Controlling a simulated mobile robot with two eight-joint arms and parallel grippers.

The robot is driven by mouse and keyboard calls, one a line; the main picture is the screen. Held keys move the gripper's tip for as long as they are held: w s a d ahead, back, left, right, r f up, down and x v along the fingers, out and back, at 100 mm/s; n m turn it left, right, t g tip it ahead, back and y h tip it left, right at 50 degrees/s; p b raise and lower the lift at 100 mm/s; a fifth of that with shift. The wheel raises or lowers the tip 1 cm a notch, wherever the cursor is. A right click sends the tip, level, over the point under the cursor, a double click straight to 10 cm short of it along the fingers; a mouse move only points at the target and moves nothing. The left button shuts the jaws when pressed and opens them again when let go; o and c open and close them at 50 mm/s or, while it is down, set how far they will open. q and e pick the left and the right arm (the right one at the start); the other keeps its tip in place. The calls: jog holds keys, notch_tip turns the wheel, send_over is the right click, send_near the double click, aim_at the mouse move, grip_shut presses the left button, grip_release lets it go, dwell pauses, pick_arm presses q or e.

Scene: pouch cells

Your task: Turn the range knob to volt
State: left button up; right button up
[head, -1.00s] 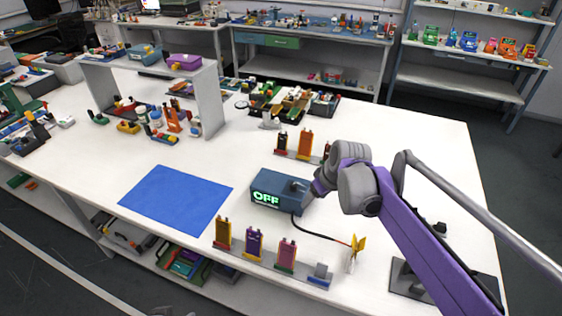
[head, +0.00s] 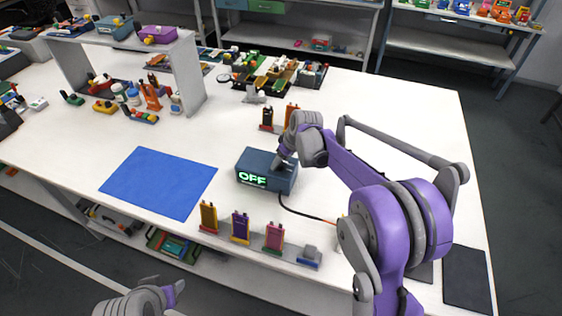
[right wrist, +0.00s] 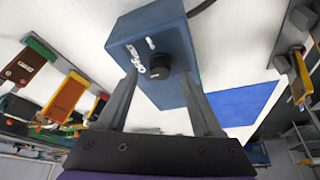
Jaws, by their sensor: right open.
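The meter is a blue-grey box (head: 254,169) on the white table, with a green display reading OFF. Its black range knob (right wrist: 159,66) shows on the top face in the right wrist view, beside small white markings. My right gripper (head: 284,160) is at the right part of the meter's top and hides the knob in the head view. In the right wrist view, my right gripper (right wrist: 160,78) is open, with one finger on each side of the knob and visible gaps. My left gripper (head: 172,290) is at the bottom edge, its jaws unclear.
A blue mat (head: 160,183) lies left of the meter. A front rack (head: 262,252) holds yellow, purple and pink pouch cells. More cells (head: 267,117) stand behind the meter. A dark cable (head: 300,211) runs right from the meter.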

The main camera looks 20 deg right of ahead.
jog(key=shift+w+a+f, duration=0.1)
jog(key=shift+w+f, duration=0.1)
jog(key=shift+f, duration=0.35)
grip_shut()
